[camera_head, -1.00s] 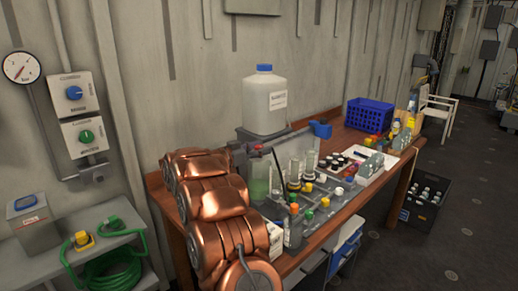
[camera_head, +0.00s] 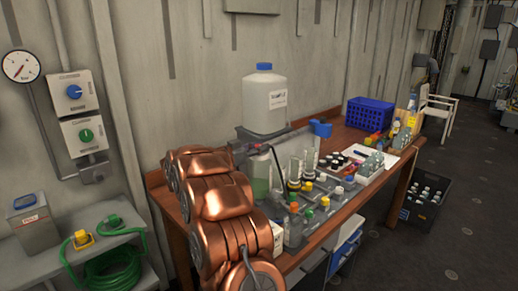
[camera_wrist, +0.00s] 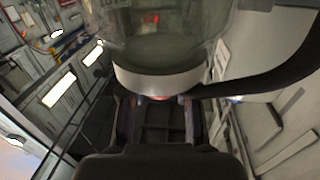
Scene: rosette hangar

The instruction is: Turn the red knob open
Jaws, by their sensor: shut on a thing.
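A small bit of red, which looks like the red knob (camera_wrist: 157,98), shows between the fingertips of my gripper (camera_wrist: 160,112) in the wrist view. The fingers stand on either side of it, just below the white rim of a clear vessel with greenish content (camera_wrist: 160,45). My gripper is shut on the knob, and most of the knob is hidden. In the head view, a small red spot shows near the green-filled vessel (camera_head: 261,172), beside the base of a white canister with a blue cap (camera_head: 265,105). My copper arm covers the near left of the bench; I cannot make out the fingers there.
The wooden bench (camera_head: 396,178) holds several capped bottles (camera_head: 308,217) and a blue basket (camera_head: 370,114). A dark hose (camera_wrist: 275,80) curves close to the right of my gripper. A grey shelf with a green hose (camera_head: 112,268) stands at left.

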